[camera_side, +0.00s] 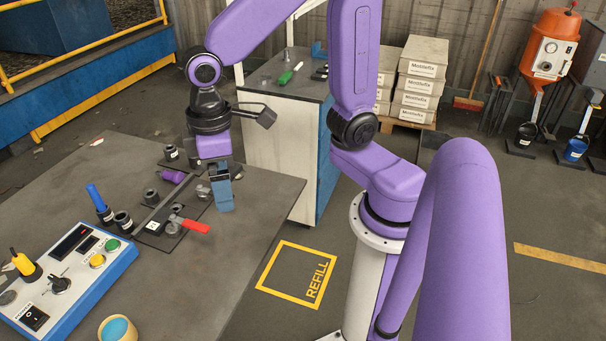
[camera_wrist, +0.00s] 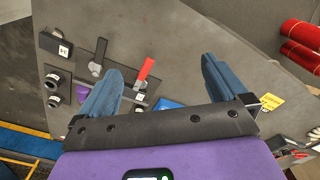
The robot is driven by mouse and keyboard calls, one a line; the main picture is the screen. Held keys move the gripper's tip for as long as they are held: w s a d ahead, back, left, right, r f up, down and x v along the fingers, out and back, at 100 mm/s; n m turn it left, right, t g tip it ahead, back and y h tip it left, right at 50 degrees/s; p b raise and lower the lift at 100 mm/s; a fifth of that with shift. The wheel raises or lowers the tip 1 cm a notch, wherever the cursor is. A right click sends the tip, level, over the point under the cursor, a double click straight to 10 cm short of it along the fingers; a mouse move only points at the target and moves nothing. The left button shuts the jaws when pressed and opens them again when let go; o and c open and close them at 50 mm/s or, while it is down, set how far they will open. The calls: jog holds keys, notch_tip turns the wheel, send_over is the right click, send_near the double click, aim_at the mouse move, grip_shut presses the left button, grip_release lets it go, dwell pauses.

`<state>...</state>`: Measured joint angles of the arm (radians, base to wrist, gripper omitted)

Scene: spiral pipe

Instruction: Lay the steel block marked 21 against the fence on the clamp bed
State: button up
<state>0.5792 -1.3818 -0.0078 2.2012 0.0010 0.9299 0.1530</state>
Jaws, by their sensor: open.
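My gripper (camera_side: 222,190) is open, its blue fingers pointing down over the right part of the clamp bed. The clamp bed (camera_side: 148,238) is a dark base on the table with a long grey bar, perhaps the fence (camera_side: 165,203), and a red-handled clamp (camera_side: 190,225). The red handle (camera_wrist: 145,68) also shows in the wrist view. No mark 21 is legible, so I cannot tell which piece is the steel block. Small grey pieces beside my fingers are partly hidden.
Dark labelled cylinders (camera_side: 122,222) stand left of the bed. A purple cylinder (camera_side: 174,176) lies behind it. The table's front right is clear. A cabinet (camera_side: 285,140) stands behind.

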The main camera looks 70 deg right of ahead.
jog(key=s+d+n, duration=0.5)
jog(key=s+d, duration=0.1)
jog(key=s, duration=0.7)
jog(key=shift+f, duration=0.35)
